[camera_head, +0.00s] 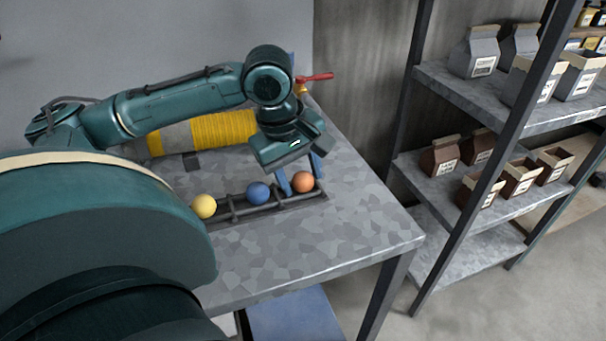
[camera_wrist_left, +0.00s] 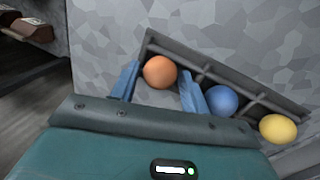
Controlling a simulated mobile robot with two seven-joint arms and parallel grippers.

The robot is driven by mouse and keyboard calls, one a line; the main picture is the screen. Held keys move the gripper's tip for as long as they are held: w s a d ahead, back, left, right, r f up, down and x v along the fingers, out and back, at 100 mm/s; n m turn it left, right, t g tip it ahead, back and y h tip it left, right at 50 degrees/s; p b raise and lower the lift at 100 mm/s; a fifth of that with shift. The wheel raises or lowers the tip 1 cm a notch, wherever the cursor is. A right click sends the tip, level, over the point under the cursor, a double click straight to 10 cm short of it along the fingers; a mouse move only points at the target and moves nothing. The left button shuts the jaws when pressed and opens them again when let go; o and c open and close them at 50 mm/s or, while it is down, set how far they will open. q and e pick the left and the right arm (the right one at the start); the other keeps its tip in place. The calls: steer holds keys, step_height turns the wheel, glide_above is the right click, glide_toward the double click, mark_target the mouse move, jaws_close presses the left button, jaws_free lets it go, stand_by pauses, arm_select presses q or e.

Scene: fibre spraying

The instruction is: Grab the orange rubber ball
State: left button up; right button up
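The orange ball (camera_head: 303,182) sits at the right end of a dark rack on the table. A blue ball (camera_head: 258,193) and a yellow ball (camera_head: 204,206) sit to its left in the same rack (camera_head: 237,211). My left gripper (camera_head: 300,178) is over the orange ball, fingers pointing down. In the left wrist view the gripper (camera_wrist_left: 160,85) is open, with its blue fingers on either side of the orange ball (camera_wrist_left: 159,72) and gaps visible. One finger is close to the blue ball (camera_wrist_left: 221,100). My right gripper is not in view.
The grey mottled table (camera_head: 340,235) is clear in front and to the right of the rack. A yellow ribbed roll (camera_head: 222,129) and a red-handled item (camera_head: 314,77) are at the back. A metal shelf (camera_head: 480,180) with cartons stands to the right.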

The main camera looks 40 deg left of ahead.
arm_select(q)
steer(key=c, duration=0.7)
